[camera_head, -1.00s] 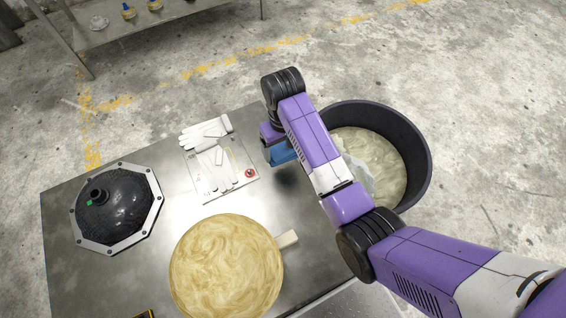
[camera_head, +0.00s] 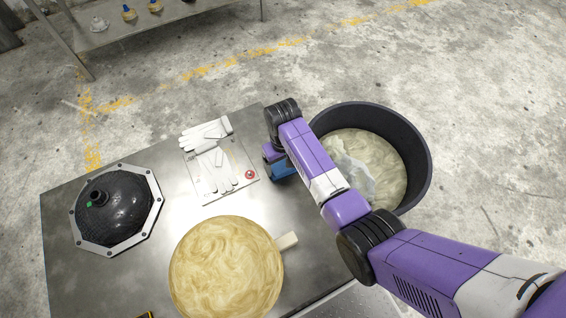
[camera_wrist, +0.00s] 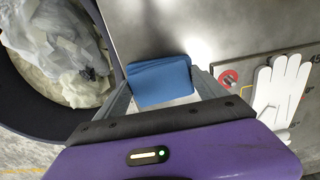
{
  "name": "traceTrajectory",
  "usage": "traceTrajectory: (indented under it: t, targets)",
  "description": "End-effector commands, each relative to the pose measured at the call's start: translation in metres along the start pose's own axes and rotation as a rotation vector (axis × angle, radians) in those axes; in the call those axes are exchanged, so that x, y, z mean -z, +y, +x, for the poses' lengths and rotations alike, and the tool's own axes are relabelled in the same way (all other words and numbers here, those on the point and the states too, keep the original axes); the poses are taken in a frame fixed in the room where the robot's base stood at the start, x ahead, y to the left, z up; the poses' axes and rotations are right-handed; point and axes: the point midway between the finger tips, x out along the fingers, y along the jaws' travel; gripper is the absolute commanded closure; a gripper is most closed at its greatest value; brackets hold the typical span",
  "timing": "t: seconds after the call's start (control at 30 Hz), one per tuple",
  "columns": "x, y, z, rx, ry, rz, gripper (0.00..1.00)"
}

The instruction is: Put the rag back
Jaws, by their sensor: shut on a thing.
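The blue rag (camera_head: 286,172) shows beside my wrist near the right edge of the metal table (camera_head: 240,118), partly hidden by my arm. In the wrist view the folded rag (camera_wrist: 160,82) sits between the two fingers. My gripper (camera_head: 272,155) is shut on it, and the gripper (camera_wrist: 161,90) also shows in the wrist view. The rag is over the table top; I cannot tell whether it touches the surface.
White gloves (camera_head: 212,163) lie on a marked board (camera_head: 247,192) left of the rag. A round marbled disc (camera_head: 227,268) and a black dome (camera_head: 115,208) are on the table. A dark bin (camera_head: 418,160) with crumpled material stands right of the table.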

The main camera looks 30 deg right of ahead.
Motion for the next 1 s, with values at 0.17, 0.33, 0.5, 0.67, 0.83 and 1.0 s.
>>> traceTrajectory:
  t: [0.17,0.33,0.5,0.67,0.83,1.0]
  targets:
    - [0.000,0.000,0.003,0.000,0.000,0.000,0.05]
    - [0.000,0.000,0.003,0.000,-0.001,0.000,0.00]
    - [0.000,0.000,-0.003,0.000,0.000,0.000,0.00]
    - [0.001,0.000,-0.021,0.000,0.003,0.000,0.00]
    - [0.001,0.000,-0.056,0.000,0.005,0.000,0.00]
    - [0.001,0.000,-0.089,0.000,0.004,0.000,0.00]
